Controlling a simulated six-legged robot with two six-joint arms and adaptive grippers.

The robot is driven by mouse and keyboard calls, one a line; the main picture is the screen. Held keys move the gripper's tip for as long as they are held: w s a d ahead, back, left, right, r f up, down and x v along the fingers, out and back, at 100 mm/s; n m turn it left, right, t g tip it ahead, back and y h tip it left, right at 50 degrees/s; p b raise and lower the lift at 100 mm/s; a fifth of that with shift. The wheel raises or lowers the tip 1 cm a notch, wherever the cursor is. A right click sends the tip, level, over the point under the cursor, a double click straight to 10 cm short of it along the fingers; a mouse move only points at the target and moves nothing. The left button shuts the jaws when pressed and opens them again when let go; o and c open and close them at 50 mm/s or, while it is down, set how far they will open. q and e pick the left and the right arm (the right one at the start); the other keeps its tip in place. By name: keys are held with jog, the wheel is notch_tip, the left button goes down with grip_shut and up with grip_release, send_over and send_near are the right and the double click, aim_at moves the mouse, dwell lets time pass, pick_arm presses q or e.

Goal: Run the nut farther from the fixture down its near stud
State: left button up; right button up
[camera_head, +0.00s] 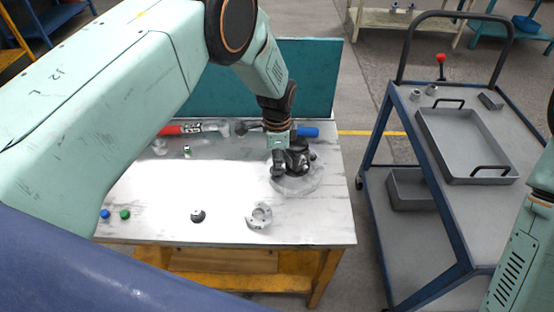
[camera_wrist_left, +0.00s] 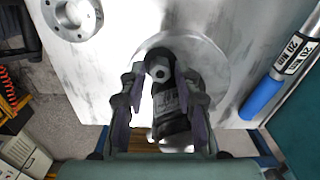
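A dark motor-like part (camera_head: 300,149) stands over a pale round plate (camera_head: 310,184) at the right of the bench. My left gripper (camera_head: 279,172) is low over it, pointing down. In the left wrist view, its two fingers (camera_wrist_left: 159,78) stand on either side of a grey hex nut (camera_wrist_left: 159,73) and the dark body (camera_wrist_left: 168,105) below it. I cannot tell whether the fingertips touch the nut. No stud is clearly seen, and no second nut on this part can be made out. My right gripper is out of view; only a right arm link shows at the right edge.
A grey flanged part (camera_head: 259,216), a small dark part (camera_head: 198,216), and blue and green pieces (camera_head: 125,214) lie along the bench front. Red and blue-handled tools (camera_head: 308,132) lie at the back. A blue cart with a grey tray (camera_head: 455,160) stands right.

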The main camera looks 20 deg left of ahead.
pick_arm(q)
jog(key=n+b, duration=0.1)
jog(key=n, duration=0.3)
jog(key=shift+n, duration=0.3)
jog(key=n+b, duration=0.1)
jog(key=n, duration=0.4)
jog(key=shift+n, duration=0.4)
jog(key=shift+c, duration=0.2)
grip_shut()
jog(key=m+p, duration=0.1)
jog(key=m, duration=0.3)
jog(key=shift+m, duration=0.9)
